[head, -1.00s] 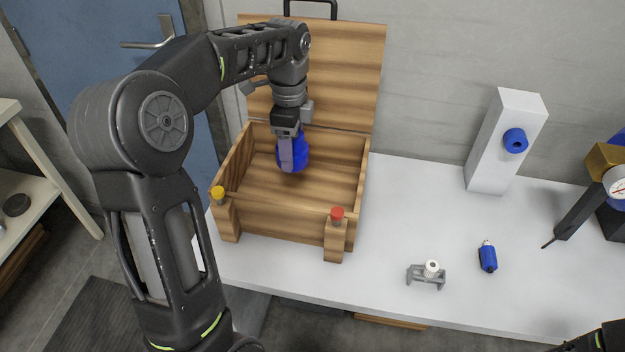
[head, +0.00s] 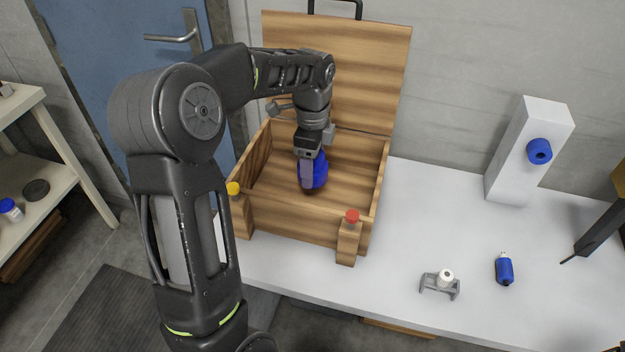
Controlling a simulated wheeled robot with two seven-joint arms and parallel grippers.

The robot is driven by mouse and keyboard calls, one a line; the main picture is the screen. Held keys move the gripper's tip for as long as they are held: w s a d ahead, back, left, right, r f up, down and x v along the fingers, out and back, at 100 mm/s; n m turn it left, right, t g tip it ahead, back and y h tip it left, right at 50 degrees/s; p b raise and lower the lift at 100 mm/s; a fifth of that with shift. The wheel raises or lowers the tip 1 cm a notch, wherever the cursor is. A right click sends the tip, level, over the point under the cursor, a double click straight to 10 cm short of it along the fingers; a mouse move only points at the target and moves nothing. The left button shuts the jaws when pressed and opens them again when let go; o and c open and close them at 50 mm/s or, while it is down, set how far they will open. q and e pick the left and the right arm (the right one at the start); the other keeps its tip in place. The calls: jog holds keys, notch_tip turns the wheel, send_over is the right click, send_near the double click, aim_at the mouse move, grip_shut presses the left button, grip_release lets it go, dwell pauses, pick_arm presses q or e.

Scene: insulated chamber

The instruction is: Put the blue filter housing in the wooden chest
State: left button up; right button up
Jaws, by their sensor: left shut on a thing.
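The wooden chest (head: 297,221) stands on the white table with its lid (head: 340,72) raised at the back. My left gripper (head: 309,178) reaches down into the open chest. It is shut on the blue filter housing (head: 320,171), which is partly hidden behind the fingers. The housing hangs inside the chest walls, low near the floor; I cannot tell whether it touches the floor. My right gripper does not show.
A yellow knob (head: 233,188) and a red knob (head: 352,216) sit on the chest's front posts. A grey bracket with a white roll (head: 441,283), a small blue bottle (head: 504,269) and a white block with a blue fitting (head: 527,150) stand to the right.

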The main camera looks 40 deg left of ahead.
pick_arm(q)
jog(key=shift+f, duration=2.45)
jog(key=shift+f, duration=0.1)
jog(key=o, duration=1.6)
notch_tip(320, 180, up, 12)
jog(key=shift+r, duration=0.1)
